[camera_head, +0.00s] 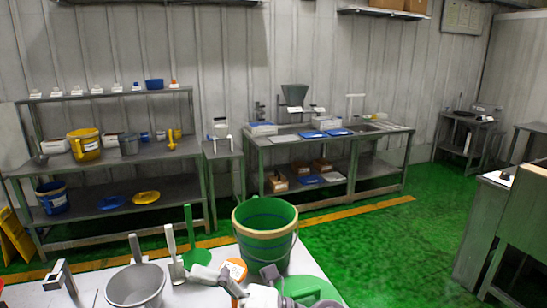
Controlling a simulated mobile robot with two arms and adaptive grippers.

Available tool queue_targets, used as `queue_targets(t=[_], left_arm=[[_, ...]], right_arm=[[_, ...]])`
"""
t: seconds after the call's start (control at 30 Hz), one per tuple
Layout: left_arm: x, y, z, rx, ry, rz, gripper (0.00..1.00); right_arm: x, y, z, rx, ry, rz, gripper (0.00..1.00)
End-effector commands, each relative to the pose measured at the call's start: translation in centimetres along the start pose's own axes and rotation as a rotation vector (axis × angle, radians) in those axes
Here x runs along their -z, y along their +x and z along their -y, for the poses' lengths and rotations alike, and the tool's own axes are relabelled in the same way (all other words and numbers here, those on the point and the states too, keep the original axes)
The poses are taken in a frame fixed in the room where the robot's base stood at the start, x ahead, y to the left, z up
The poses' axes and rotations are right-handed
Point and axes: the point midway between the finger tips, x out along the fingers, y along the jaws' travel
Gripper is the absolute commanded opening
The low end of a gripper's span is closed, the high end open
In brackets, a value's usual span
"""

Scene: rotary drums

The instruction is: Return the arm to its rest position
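One gripper of mine (250,276) shows at the bottom centre in the head view, over the white table's near part. I take it for my right one, as its body runs off toward the lower right. Its two dark fingers stand apart, with nothing seen held between them. The green bucket (265,244) stands just behind it, apparently apart from it. The rest of that arm is cut off by the frame's lower edge. My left gripper is not clearly seen.
The white table (205,290) holds a grey pot (134,286), a white scoop (172,250), a green scoop (194,240) and an orange-rimmed roll (234,268). A shelf rack (115,157) with buckets and a workbench (340,140) stand along the wall. Green floor (370,250) at right is clear.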

Motion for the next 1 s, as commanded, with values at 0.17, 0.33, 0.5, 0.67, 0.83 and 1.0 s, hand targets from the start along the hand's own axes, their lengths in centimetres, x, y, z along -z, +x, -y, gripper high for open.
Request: queue_targets(t=[0.17,0.33,0.5,0.67,0.83,1.0], left_arm=[[0.0,0.0,0.0,0.000,0.000,0.000,0.40],[0.0,0.0,0.0,0.000,0.000,0.000,0.40],[0.0,0.0,0.0,0.000,0.000,0.000,0.40],[0.0,0.0,0.0,0.000,0.000,0.000,0.40],[0.0,0.0,0.0,0.000,0.000,0.000,0.40],[0.0,0.0,0.0,0.000,0.000,0.000,0.40]], right_arm=[[-5.4,-6.4,-4.3,-0.380,0.225,0.444,0.95],[-9.4,-16.8,-2.2,-0.585,0.488,0.916,0.95],[-8.4,-27.4,5.0,-0.627,0.792,1.382,0.95],[-3.2,-34.2,12.0,-0.542,1.068,1.727,0.95],[3.2,-37.7,16.8,-0.401,1.296,1.958,0.95],[9.1,-39.4,19.5,-0.251,1.472,2.103,0.95]])
